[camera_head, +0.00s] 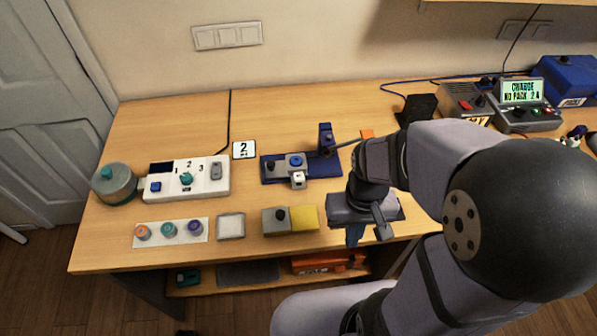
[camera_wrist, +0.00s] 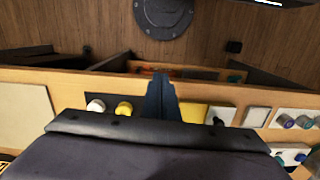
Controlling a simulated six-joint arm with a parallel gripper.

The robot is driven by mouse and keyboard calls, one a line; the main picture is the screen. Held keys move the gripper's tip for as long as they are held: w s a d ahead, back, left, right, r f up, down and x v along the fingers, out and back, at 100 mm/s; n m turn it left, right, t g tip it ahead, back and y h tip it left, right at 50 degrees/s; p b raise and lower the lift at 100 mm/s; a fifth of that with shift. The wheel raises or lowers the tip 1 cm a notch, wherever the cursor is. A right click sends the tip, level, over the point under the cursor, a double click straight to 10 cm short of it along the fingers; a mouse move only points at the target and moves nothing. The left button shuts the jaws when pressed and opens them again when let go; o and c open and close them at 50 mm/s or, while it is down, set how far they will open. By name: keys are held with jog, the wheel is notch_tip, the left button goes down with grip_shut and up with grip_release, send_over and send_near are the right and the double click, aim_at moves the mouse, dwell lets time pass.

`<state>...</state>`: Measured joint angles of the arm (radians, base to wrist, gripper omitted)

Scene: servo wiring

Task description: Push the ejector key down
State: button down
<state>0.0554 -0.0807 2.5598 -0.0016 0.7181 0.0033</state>
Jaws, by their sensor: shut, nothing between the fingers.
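A blue fixture (camera_head: 270,171) stands mid-table in the head view, with a round blue part on its plate and a blue upright at its right end. A small white key-like block (camera_head: 298,180) sits at its front edge. I cannot tell for certain which part is the ejector key. My gripper (camera_head: 355,236) is right of and nearer than the fixture, over the table's front edge, fingers pointing down. Its dark blue fingers also show in the wrist view (camera_wrist: 160,95), closed together and empty. The fixture is not clearly seen in the wrist view.
A yellow pad (camera_head: 305,217) and a grey block with a dark knob (camera_head: 276,220) lie left of my gripper. A white panel (camera_head: 188,181) with a dial is farther left. In the wrist view, a white knob (camera_wrist: 96,105) and a yellow knob (camera_wrist: 124,108) stand beside the fingers.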

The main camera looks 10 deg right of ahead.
jog(key=p, duration=0.1)
notch_tip(320, 180, up, 8)
jog(key=m+t+y+p, duration=0.2)
jog(key=m+t+y, duration=0.5)
jog(key=m, duration=1.1)
send_over(303, 178)
jog(key=h, duration=0.1)
jog(key=shift+f+t, duration=0.15)
jog(key=shift+t, duration=0.15)
notch_tip(303, 178, down, 7)
jog(key=b, duration=0.6)
jog(key=shift+f, duration=0.1)
jog(key=shift+f+b, duration=0.8)
jog(key=shift+b, duration=0.3)
